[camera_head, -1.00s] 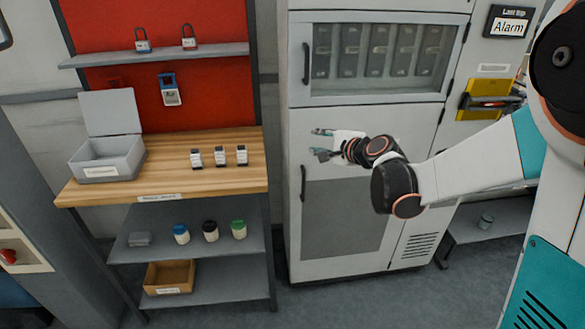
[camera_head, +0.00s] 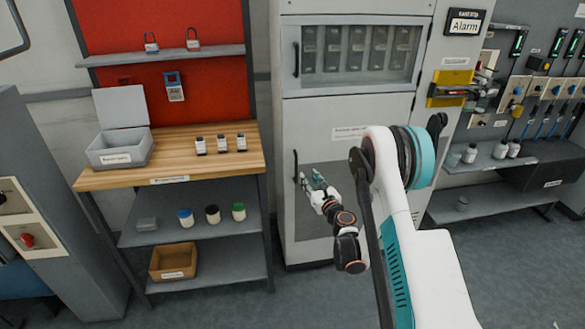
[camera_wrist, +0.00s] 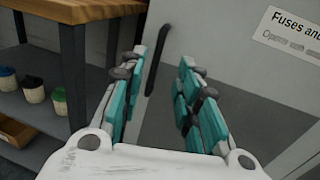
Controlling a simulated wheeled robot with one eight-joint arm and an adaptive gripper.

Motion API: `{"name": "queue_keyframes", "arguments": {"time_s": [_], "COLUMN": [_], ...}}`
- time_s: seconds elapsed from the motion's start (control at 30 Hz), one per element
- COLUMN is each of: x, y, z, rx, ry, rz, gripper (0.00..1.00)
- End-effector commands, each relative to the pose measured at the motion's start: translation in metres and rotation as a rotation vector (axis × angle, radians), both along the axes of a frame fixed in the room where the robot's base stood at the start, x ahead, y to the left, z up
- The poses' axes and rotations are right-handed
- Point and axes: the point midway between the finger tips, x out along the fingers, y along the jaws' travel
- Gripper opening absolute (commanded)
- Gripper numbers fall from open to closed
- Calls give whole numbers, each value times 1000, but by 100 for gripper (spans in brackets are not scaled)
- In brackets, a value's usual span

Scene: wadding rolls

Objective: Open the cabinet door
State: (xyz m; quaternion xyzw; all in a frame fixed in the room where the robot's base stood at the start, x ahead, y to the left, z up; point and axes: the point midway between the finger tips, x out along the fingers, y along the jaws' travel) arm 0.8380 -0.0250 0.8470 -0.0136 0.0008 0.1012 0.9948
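The tall white cabinet (camera_head: 340,112) stands in the middle of the head view. Its lower door has a paper label and a grey lower panel, and it looks shut. A dark vertical handle (camera_head: 295,166) is on the door's left edge. My gripper (camera_head: 310,178) is in front of the door, just right of the handle in the head view. In the wrist view my gripper (camera_wrist: 165,62) has its two teal-padded fingers apart, with the handle (camera_wrist: 158,57) showing in the gap beyond them. I cannot tell any contact with the handle.
A wooden-topped workbench (camera_head: 190,160) with a grey open box (camera_head: 120,150) and shelves stands left of the cabinet. The upper glass door (camera_head: 350,50) is shut. A grey side bench (camera_head: 500,205) is at the right. The floor before the cabinet is partly clear.

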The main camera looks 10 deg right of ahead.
Motion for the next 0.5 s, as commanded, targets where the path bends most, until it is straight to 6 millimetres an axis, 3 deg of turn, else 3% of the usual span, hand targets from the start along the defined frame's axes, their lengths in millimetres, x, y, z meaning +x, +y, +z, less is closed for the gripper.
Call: {"name": "queue_keyframes", "arguments": {"time_s": [0.23, 0.5], "x": [12, 61], "y": [1, 11], "z": [-8, -9], "rx": [30, 28], "ry": [1, 2], "rz": [-6, -6], "gripper": [31, 31]}}
